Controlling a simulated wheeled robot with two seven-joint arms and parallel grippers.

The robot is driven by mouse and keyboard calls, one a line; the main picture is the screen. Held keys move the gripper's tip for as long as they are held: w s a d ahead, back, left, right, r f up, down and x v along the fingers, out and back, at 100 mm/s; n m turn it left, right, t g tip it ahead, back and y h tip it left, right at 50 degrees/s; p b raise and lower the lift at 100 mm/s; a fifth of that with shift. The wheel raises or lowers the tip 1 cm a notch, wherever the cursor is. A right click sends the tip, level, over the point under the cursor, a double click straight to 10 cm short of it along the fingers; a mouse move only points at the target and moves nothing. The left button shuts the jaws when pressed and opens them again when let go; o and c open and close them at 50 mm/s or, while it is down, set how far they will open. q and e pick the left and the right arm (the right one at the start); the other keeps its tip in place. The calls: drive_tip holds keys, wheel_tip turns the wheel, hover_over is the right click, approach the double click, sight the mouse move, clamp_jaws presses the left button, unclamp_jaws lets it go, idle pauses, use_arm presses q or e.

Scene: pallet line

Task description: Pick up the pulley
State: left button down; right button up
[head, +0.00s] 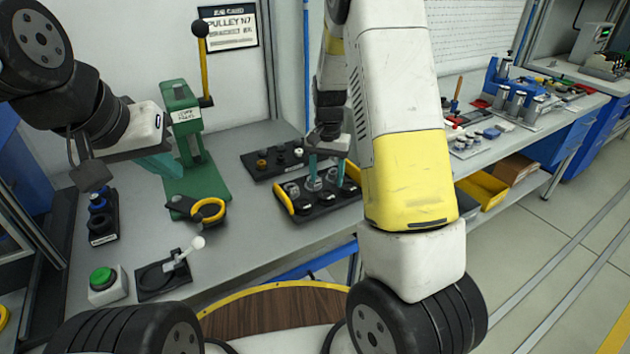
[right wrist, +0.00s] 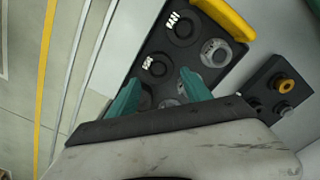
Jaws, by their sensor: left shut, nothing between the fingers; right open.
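A black tray with yellow handles (head: 328,208) stands on the bench. It holds several round pulley-like parts, some dark and some silver; I cannot tell which one is the task's pulley. My right gripper (head: 326,178) points down over the tray with its teal fingers apart. In the right wrist view, the open fingers (right wrist: 160,95) are over the tray, with a silver round part (right wrist: 170,103) partly seen between them. Another silver pulley (right wrist: 215,53) and a dark pulley (right wrist: 183,28) lie beyond. My left gripper (head: 172,168) is shut and empty beside the green press.
A green press (head: 205,178) with a yellow lever stands left of the tray. A smaller black tray of parts (head: 272,160) lies behind. A green button box (head: 106,283), a black fixture with a white-knobbed lever (head: 165,279) and a blue-part holder (head: 103,220) are at left.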

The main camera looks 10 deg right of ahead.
sight(327, 194)
drive_tip(key=f, duration=0.5)
drive_tip(key=shift+s+f, duration=0.2)
drive_tip(key=shift+f, duration=0.05)
drive_tip(key=shift+c, duration=0.3)
clamp_jaws()
drive_tip(key=shift+r, duration=0.1)
drive_tip(key=shift+r, duration=0.1)
